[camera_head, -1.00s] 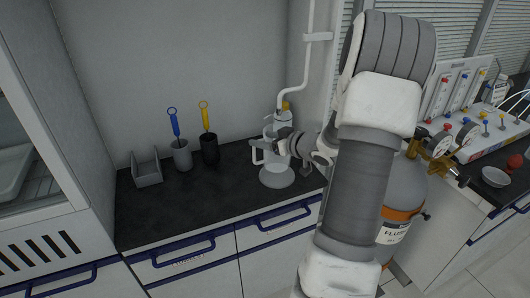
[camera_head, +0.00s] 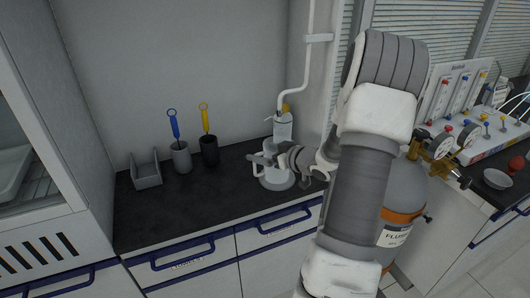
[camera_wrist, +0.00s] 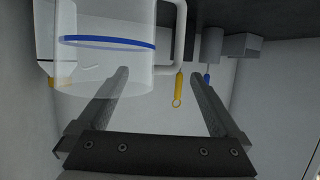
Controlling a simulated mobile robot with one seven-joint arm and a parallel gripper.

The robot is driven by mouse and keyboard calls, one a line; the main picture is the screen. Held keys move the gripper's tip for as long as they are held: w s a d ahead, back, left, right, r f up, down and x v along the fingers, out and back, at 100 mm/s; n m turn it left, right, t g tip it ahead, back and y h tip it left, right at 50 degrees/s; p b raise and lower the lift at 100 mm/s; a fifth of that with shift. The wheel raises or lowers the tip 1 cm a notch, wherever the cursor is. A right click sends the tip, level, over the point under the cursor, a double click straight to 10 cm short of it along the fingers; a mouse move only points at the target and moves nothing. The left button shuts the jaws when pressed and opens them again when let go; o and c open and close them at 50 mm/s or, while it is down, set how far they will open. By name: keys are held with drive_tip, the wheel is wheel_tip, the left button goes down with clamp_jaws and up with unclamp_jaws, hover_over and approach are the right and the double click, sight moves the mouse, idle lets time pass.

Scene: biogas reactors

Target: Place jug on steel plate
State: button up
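The jug (camera_head: 271,146) is clear, with a blue line and a side handle. It appears upright on the counter's right part, partly hidden by my gripper (camera_head: 258,161). A pale round plate (camera_head: 277,184), apparently the steel plate, shows under the jug; the contact is hidden. In the wrist view, which looks upside down, the jug (camera_wrist: 108,65) fills the upper left and its handle (camera_wrist: 181,35) hangs between the finger lines. My gripper (camera_wrist: 160,85) is open, its fingers wide apart with nothing held. The left finger overlaps the jug's edge in that view.
A bottle with a yellow top (camera_head: 283,128) stands behind the jug near a white wall pipe (camera_head: 308,70). Grey (camera_head: 181,157) and black (camera_head: 209,151) cups with brushes and a grey tray (camera_head: 146,171) stand left. The counter's front middle (camera_head: 205,205) is clear.

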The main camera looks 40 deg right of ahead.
drive_tip(key=p+v, duration=0.1)
drive_tip(key=v, duration=1.1)
drive_tip(key=shift+r, duration=0.2)
drive_tip(key=shift+d, duration=0.1)
